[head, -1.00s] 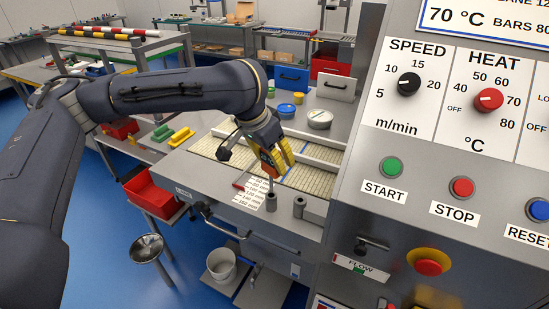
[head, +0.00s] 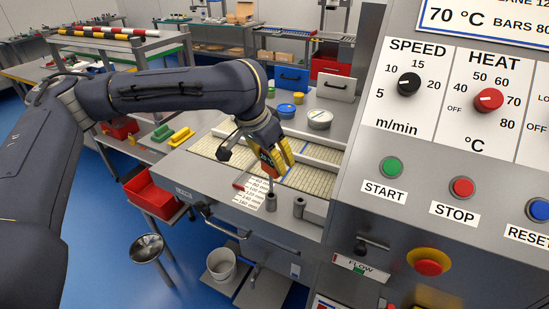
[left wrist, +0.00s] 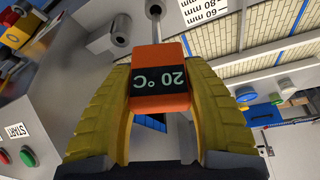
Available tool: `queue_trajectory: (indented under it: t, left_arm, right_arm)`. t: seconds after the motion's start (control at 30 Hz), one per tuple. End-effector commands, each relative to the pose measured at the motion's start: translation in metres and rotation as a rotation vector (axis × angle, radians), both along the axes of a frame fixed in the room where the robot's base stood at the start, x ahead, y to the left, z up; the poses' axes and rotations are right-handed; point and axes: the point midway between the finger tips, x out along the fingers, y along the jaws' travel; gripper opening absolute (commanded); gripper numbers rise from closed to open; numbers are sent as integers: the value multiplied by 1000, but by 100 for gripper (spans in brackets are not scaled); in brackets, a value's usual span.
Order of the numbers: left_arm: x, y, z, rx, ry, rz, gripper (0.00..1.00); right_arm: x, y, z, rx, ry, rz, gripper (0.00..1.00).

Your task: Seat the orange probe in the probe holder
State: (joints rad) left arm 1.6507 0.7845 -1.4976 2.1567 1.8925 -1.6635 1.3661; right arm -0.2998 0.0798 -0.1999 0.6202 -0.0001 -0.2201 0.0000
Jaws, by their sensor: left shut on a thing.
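The orange probe (left wrist: 160,95) has a dark display reading "20 °C" and a thin metal rod. My left gripper (head: 276,160) is shut on its body, with the yellow fingers on either side, also in the left wrist view (left wrist: 160,100). Only a little orange shows between the fingers in the head view. The rod points down at a small grey upright cylinder (head: 271,203), which looks like the probe holder; it also shows in the left wrist view (left wrist: 155,8). The rod's end meets or overlaps its top; I cannot tell whether it is inside. My right gripper is out of view.
A second grey cylinder (head: 299,205) stands just right of the first. A white scale card (head: 254,194) lies to the left. The control panel (head: 440,130) rises close on the right. Tubs (head: 319,119) stand behind on the bench.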

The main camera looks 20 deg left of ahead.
Motion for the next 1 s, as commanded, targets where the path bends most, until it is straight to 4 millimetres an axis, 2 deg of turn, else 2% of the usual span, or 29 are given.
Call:
queue_trajectory:
  t: [1.0]
  left_arm:
    - [0, 0, -20, 0, 0, 0, 12]
  right_arm:
    - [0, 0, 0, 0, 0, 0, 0]
